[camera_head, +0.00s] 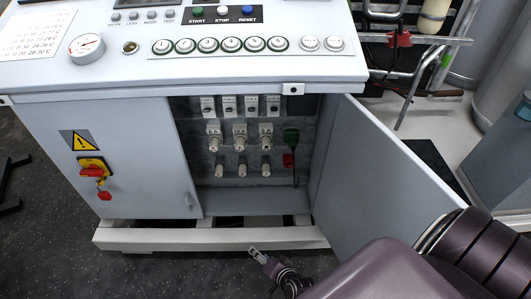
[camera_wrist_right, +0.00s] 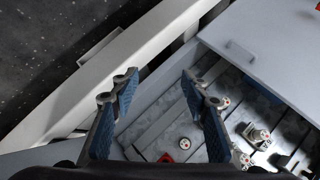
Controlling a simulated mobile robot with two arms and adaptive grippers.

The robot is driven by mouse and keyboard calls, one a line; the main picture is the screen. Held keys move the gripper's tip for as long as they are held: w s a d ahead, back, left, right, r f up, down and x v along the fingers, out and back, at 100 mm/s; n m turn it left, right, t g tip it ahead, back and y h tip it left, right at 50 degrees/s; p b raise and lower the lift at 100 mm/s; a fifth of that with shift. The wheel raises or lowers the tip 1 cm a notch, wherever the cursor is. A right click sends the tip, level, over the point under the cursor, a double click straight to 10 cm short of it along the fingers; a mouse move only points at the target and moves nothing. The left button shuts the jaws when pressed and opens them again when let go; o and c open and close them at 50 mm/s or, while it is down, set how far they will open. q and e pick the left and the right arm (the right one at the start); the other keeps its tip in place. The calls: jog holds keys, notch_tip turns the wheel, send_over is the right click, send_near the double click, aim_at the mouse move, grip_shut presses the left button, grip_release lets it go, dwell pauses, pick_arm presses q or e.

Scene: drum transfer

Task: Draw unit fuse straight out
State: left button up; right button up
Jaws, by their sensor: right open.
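Inside the open cabinet, a middle row of pale cylindrical fuses (camera_head: 240,139) sits in white holders. A lower row of smaller pale cylinders (camera_head: 242,171) is below it. No readable label shows which is the unit fuse. In the right wrist view, a round fuse end (camera_wrist_right: 184,143) shows between the fingers, lower down and apart from them, with more fuse ends (camera_wrist_right: 248,159) to the right. My right gripper (camera_head: 258,253) is low in front of the cabinet's base beam; its blue-padded fingers (camera_wrist_right: 157,78) are spread and empty. My left gripper is not in view.
The grey cabinet door (camera_head: 375,175) stands open to the right, close to my right arm. White breakers (camera_head: 246,105) line the top. The white base beam (camera_head: 160,238) crosses below.

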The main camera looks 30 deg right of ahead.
jog(key=w+d+r+m+t+h+b, duration=0.2)
jog(key=w+d+r+m+t+b, duration=0.15)
jog(key=w+r+m, duration=0.5)
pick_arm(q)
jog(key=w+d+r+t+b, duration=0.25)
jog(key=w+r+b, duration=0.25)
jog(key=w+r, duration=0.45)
pick_arm(e)
jog(key=m+t+h+b, duration=0.1)
jog(key=m+h+b, duration=0.6)
jog(key=m, duration=1.5)
send_near(267, 148)
jog(key=w, duration=0.2)
pick_arm(q)
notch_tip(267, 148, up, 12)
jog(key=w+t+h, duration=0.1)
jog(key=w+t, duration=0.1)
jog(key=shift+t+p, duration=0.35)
jog(key=shift+p, duration=0.1)
pick_arm(e)
jog(key=shift+w+d+f+h, duration=0.1)
jog(key=shift+d+f+h, duration=0.15)
jog(key=shift+d+h, duration=0.2)
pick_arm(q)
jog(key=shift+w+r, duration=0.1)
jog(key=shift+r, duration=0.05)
pick_arm(e)
jog(key=shift+w, duration=0.1)
